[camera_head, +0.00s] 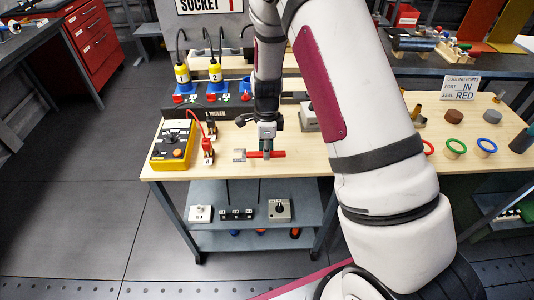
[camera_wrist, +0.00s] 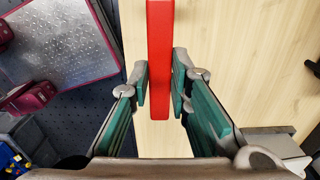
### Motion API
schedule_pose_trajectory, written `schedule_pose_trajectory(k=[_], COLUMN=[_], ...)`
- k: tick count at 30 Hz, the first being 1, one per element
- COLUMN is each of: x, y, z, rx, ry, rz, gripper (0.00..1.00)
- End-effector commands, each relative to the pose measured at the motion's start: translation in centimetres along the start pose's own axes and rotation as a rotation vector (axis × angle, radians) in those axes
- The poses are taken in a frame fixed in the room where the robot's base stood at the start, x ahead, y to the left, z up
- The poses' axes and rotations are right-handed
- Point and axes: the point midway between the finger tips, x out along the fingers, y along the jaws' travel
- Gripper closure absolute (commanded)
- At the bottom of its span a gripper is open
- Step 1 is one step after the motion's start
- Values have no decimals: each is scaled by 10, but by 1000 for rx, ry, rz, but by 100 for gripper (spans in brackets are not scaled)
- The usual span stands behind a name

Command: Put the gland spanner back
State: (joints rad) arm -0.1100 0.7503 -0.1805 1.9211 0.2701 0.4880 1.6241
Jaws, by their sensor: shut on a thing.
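The gland spanner (camera_head: 275,154) has a red handle and a grey forked head that points left in the head view. My gripper (camera_head: 265,147) points down and is shut on the red handle near the front edge of the wooden bench (camera_head: 240,165). In the wrist view the red handle (camera_wrist: 160,45) runs up between the two green-backed fingers (camera_wrist: 160,88), with the forked head out of sight. Whether the spanner touches the bench top or hangs just above it, I cannot tell.
A yellow tester (camera_head: 173,145) with a red lead stands left of my gripper. Behind are yellow plugs (camera_head: 182,73) on a dark panel. A shelf (camera_head: 230,197) below holds small boxes. Coloured rings (camera_head: 456,146) lie at right, partly beyond my arm.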

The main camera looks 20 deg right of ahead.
Motion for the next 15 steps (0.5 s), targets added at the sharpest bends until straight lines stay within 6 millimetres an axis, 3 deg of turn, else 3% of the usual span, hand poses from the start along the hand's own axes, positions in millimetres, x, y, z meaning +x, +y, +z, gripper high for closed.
schedule_pose_trajectory(k=[6, 15], x=[2, 35], y=[-17, -15], z=[-4, -3], rx=[1, 0], ry=[0, -1], rz=[-1, 0], gripper=[100, 100])
